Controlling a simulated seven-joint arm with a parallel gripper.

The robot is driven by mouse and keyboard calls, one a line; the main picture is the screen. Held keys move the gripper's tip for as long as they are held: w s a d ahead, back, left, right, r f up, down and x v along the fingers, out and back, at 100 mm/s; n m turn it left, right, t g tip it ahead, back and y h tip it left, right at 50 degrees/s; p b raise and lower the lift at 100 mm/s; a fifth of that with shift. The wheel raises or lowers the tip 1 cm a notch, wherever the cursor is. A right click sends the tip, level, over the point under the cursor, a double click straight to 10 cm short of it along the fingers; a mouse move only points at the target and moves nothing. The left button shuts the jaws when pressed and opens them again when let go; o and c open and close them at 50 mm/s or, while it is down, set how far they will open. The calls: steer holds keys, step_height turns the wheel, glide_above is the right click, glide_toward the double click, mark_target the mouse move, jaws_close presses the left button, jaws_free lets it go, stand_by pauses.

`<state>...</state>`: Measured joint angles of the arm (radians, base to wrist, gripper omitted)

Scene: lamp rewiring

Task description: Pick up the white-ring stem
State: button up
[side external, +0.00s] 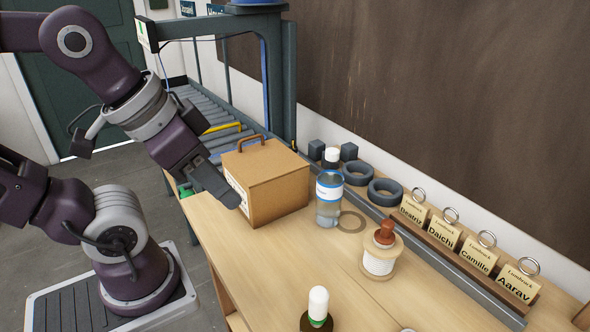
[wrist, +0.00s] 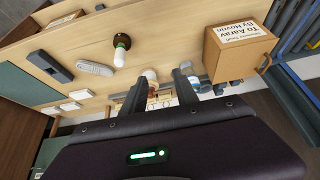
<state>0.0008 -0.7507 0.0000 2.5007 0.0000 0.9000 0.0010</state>
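I cannot make out a stem with a clearly white ring. A small upright piece with a white rounded top, green band and dark base (side external: 317,309) stands at the table's front; it also shows in the wrist view (wrist: 121,41). A pale jar with a white label and brown top (side external: 380,258) stands farther back. Another white-topped dark piece (side external: 331,158) is partly hidden behind a bottle. My gripper (side external: 224,192) is above the table's left edge, beside the cardboard box. In the wrist view my gripper's fingers (wrist: 160,88) are apart, with nothing held between them.
The cardboard box (side external: 268,184) with a handle stands near my gripper. A clear bottle (side external: 328,209), dark rings (side external: 384,192) and name cards (side external: 478,255) line the back. A conveyor (side external: 205,110) lies beyond the left edge. The front tabletop (side external: 270,280) is mostly clear.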

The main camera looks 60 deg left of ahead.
step_height(320, 180, up, 6)
steer(key=w, duration=0.1)
steer(key=n+g+y, duration=0.8)
steer(key=n+y, duration=0.1)
steer(key=n, duration=1.1)
glide_above(294, 144)
steer(key=s+d, duration=0.3)
steer(key=s, duration=0.2)
steer(key=f, duration=0.1)
steer(key=w+d+y, duration=0.3)
steer(key=w+y, duration=0.1)
steer(key=w, duration=0.2)
steer(key=a+f, duration=0.2)
steer(key=f, duration=0.6)
steer(key=a+f, duration=0.2)
steer(key=f, duration=0.5)
steer(key=s+a+f, duration=0.1)
steer(key=a+f, duration=0.1)
steer(key=f, duration=0.6)
steer(key=shift+a+f, duration=0.35)
jaws_close()
